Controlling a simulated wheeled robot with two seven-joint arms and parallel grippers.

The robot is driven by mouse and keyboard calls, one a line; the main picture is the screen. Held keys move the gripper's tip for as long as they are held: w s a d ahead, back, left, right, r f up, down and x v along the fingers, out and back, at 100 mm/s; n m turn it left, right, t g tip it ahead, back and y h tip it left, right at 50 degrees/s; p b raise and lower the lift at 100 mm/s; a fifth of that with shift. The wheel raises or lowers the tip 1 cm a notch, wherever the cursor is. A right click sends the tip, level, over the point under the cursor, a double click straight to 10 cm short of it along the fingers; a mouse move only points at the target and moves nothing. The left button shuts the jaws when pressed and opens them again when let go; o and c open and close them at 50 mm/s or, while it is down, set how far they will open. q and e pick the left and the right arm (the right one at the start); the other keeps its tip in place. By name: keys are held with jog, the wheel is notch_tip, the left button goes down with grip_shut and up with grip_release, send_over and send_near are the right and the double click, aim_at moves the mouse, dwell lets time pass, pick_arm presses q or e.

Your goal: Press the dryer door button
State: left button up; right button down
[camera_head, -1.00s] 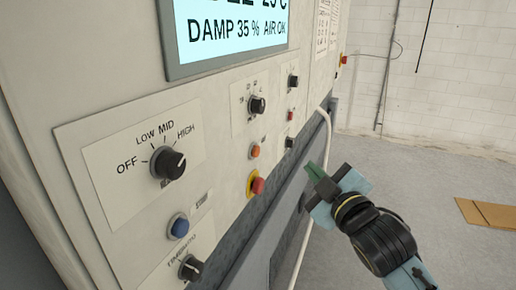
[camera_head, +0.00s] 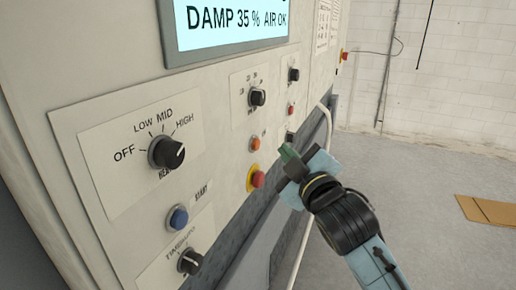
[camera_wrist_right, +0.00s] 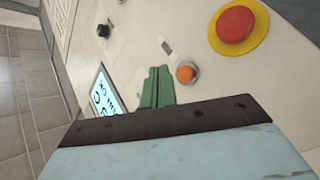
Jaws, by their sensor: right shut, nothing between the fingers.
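My right gripper (camera_head: 286,153) is shut and empty, with green fingertips pointing at the control panel (camera_head: 222,165). In the head view it is in front of the panel, just right of the orange button (camera_head: 255,143) and the red button on a yellow ring (camera_head: 257,179). In the right wrist view the shut green fingers (camera_wrist_right: 157,87) are beside the orange button (camera_wrist_right: 187,74), and the red button (camera_wrist_right: 236,24) is at upper right. I cannot tell whether the tips touch the panel. A blue button labelled START (camera_head: 178,217) is lower left. No label reading dryer door is legible. My left gripper is not in view.
Dark knobs stick out of the panel, including the OFF/LOW/MID/HIGH knob (camera_head: 166,152). A lit display (camera_head: 232,22) is above. A pale pipe (camera_head: 312,210) runs beside the machine. Open floor (camera_head: 420,210) is to the right, with brown cardboard (camera_head: 488,212) on it.

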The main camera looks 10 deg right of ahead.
aim_at(256, 145)
jog(key=shift+w+a, duration=0.45)
jog(key=shift+a, duration=0.2)
jog(key=shift+w+a, duration=0.4)
jog(key=shift+a, duration=0.25)
dwell(1.1)
jog(key=shift+w+a+p, duration=0.25)
jog(key=shift+a+p, duration=0.1)
jog(key=shift+p, duration=0.1)
jog(key=shift+w+a, duration=0.25)
jog(key=shift+a, duration=0.15)
dwell(0.7)
jog(key=shift+d, duration=0.1)
jog(key=shift+s+d+p, duration=0.5)
jog(key=shift+d+p, duration=0.1)
jog(key=shift+d, duration=0.1)
